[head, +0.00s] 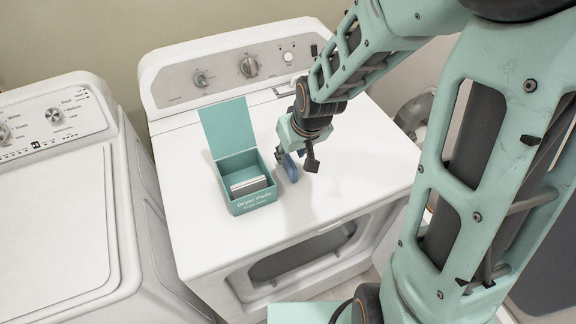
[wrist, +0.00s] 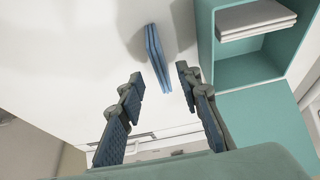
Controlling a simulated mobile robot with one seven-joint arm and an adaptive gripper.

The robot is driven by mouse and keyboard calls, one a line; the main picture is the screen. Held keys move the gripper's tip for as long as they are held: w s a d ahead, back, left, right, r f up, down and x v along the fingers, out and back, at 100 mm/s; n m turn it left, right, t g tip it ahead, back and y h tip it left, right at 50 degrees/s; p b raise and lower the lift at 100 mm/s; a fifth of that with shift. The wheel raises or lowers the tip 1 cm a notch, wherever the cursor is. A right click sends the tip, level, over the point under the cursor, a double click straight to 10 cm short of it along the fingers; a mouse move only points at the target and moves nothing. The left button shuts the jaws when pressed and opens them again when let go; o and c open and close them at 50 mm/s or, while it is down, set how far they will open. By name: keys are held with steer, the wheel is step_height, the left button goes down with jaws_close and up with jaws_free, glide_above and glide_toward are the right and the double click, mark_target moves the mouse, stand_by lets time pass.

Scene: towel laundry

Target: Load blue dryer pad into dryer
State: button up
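The blue dryer pad (head: 290,168) is on the white top of the dryer (head: 350,205), just right of the teal box. In the wrist view the thin blue pad (wrist: 157,55) appears edge-on. My gripper (head: 297,159) is low over the dryer top, beside the pad. In the wrist view my gripper (wrist: 160,82) is open, with one finger on each side of the pad's line. Gaps show between the pad and both fingers. The dryer's front has a grey rounded door area (head: 305,255); I cannot tell whether it is open.
A teal box labelled Dryer Pads (head: 256,201), lid raised, stands left of my gripper and holds pale pads (head: 248,186). A white washer (head: 60,230) stands left of the dryer. The dryer top is clear to the right of my gripper.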

mark_target(288, 158)
steer(key=b+x, duration=0.3)
steer(key=x, duration=0.1)
steer(key=shift+w+a+f+b, duration=0.1)
steer(key=shift+w+f+b, duration=0.1)
steer(key=shift+f+b, duration=0.2)
steer(key=shift+r, duration=0.15)
steer(key=c, duration=0.8)
steer(key=shift+c, duration=0.3)
